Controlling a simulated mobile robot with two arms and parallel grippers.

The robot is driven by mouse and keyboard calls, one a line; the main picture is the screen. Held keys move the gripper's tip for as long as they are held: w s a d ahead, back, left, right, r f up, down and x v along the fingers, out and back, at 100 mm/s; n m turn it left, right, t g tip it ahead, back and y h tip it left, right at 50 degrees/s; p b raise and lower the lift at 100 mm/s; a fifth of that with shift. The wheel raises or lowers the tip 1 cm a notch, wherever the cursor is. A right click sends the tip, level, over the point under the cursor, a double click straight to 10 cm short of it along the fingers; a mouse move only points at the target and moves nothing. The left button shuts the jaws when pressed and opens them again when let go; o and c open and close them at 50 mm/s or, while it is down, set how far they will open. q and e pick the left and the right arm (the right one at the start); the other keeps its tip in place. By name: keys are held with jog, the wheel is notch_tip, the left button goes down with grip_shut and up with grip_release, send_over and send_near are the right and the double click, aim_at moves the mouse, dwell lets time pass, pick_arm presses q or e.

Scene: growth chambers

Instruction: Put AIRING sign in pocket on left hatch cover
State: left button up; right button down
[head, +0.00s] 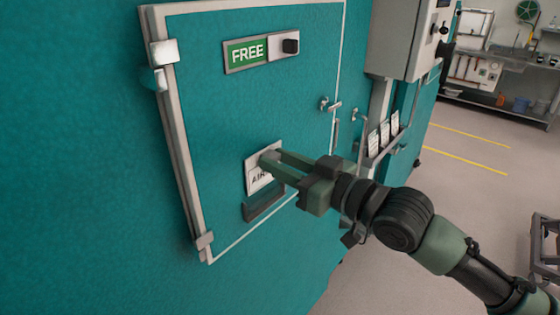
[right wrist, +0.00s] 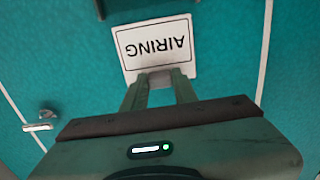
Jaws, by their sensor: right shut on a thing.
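The white AIRING sign (head: 252,160) is held by my right gripper (head: 272,165) in front of the teal hatch cover (head: 220,130). The gripper is shut on the sign's upper edge, and its fingers hide part of the lettering. In the right wrist view the sign (right wrist: 155,45) appears upside down between the fingertips (right wrist: 160,78). The dark grey pocket (head: 264,207) is on the lower part of the cover, just below the sign in the head view. Whether the sign touches the cover or pocket cannot be told. My left gripper is not in view.
A rack with several white cards (head: 384,138) stands right of the hatch, below a grey box (head: 400,40). Open floor lies right.

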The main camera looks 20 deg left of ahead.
aim_at(266, 177)
jog(key=shift+f, duration=0.2)
dwell(0.5)
jog(key=shift+f, duration=0.4)
jog(key=shift+f+b, duration=0.2)
jog(key=shift+b, duration=0.2)
jog(key=shift+f, duration=0.3)
jog(key=shift+f+b, duration=0.2)
jog(key=shift+b, duration=0.1)
dwell(0.3)
jog(key=shift+f, duration=0.35)
jog(key=shift+f+b, duration=0.25)
jog(key=shift+b, duration=0.1)
jog(key=shift+f, duration=0.3)
jog(key=shift+f+b, duration=0.35)
jog(key=shift+b, duration=0.05)
dwell(0.5)
